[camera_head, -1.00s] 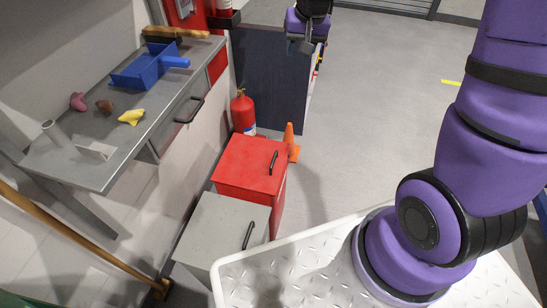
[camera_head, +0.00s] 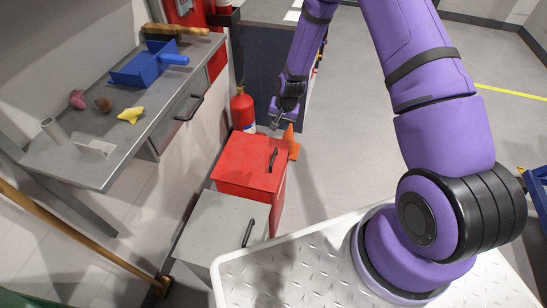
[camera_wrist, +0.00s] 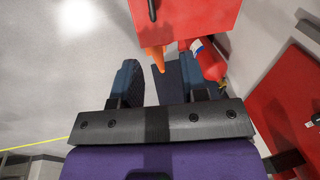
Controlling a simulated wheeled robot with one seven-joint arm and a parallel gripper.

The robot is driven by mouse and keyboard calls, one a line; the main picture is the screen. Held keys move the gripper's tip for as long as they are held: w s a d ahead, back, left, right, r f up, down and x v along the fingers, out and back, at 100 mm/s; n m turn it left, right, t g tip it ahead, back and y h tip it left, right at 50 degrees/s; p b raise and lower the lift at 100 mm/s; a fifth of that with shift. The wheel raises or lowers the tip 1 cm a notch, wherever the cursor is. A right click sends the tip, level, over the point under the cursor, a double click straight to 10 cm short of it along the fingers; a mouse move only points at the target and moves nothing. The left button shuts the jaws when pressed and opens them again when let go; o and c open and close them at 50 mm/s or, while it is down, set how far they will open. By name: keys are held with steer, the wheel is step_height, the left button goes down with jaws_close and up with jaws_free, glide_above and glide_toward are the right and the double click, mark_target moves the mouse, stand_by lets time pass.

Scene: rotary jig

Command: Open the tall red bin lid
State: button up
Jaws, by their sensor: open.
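The tall red bin (camera_head: 249,167) stands on the floor with its flat red lid down. A black handle (camera_head: 273,159) sits along the right side of that lid. My gripper (camera_head: 278,118) is open and empty, above and beyond the bin's far right edge, apart from the handle. In the wrist view the gripper's two fingers (camera_wrist: 160,85) are spread, with the red lid (camera_wrist: 195,12) beyond them at the top. Part of the handle (camera_wrist: 152,10) shows there at the top edge.
A grey bin (camera_head: 220,230) with its own black handle stands nearer. A fire extinguisher (camera_head: 243,112) and an orange cone (camera_head: 290,141) stand behind the red bin, close to my gripper. A workbench (camera_head: 75,155) is on the left. Floor to the right is clear.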

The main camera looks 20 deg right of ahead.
glide_toward(273, 159)
steer(key=shift+m, duration=0.4)
steer(key=f, duration=0.3)
steer(key=w+f, duration=0.1)
steer(key=f, duration=0.1)
steer(key=a+f, duration=0.1)
steer(key=f, duration=0.2)
steer(key=shift+w+a+f, duration=0.1)
steer(key=shift+w+f, duration=0.05)
steer(key=shift+f, duration=0.15)
jaws_close()
